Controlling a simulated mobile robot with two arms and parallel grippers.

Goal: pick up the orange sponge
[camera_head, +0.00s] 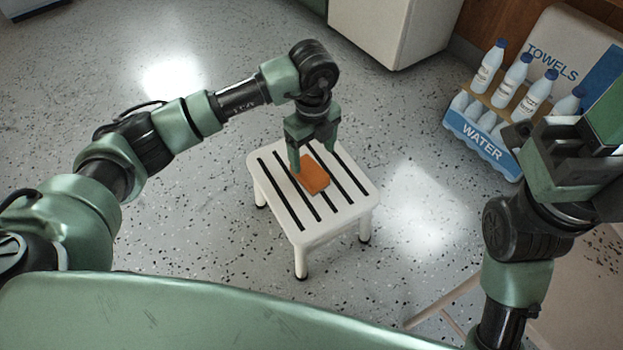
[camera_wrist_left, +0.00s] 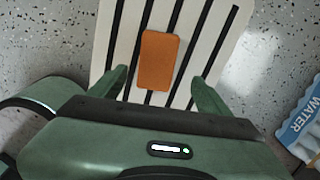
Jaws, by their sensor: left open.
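The orange sponge (camera_head: 312,176) lies flat on a white slatted stool (camera_head: 335,222). In the left wrist view the sponge (camera_wrist_left: 158,60) lies across the slats of the stool (camera_wrist_left: 210,35), ahead of and between my two fingers. My left gripper (camera_head: 313,158) is open and points down just above the stool, at the far side of the sponge. In the left wrist view my left gripper (camera_wrist_left: 160,88) is spread wider than the sponge, with nothing held. My right gripper (camera_head: 545,155) is at the right; whether it is open or shut is unclear.
A pack of water bottles (camera_head: 485,140) stands on the floor at the right, beside a box marked towels (camera_head: 575,55). A white cabinet (camera_head: 390,30) is at the back. The speckled floor (camera_head: 190,235) left of the stool is clear.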

